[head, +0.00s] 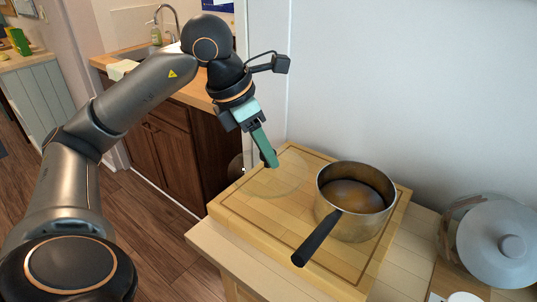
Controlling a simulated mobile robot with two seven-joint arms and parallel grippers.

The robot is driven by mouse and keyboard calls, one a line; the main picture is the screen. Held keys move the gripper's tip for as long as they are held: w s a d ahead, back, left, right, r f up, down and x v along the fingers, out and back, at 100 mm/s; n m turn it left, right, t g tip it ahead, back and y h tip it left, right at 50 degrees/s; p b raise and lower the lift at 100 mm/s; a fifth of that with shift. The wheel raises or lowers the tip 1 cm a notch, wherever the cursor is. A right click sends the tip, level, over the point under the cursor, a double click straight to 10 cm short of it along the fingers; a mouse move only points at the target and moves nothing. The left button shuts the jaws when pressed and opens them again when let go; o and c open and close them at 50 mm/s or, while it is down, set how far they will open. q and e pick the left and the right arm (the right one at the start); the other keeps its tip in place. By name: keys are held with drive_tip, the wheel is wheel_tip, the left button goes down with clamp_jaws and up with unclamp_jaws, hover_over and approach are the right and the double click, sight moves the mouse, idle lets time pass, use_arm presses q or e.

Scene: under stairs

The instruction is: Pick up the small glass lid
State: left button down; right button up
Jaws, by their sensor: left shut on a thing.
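A clear glass lid (283,188) shows faintly as a round, see-through outline over the left part of the wooden cutting board (246,228). My right gripper is not in view.
A metal saucepan (350,225) with a black handle stands on the board, right of the lid. A large grey lid (495,245) stands at the far right. A white wall (400,80) closes off the back. A sink counter (120,60) lies behind my left arm.

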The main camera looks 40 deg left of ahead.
use_arm(q)
drive_tip(key=s+d+r+p, duration=0.1)
drive_tip(key=s+d+r, duration=0.3)
drive_tip(key=s, duration=0.4)
drive_tip(key=shift+d+r, duration=0.4)
drive_tip(key=shift+d, duration=0.3)
drive_tip(key=c, duration=1)
unclamp_jaws()
clamp_jaws()
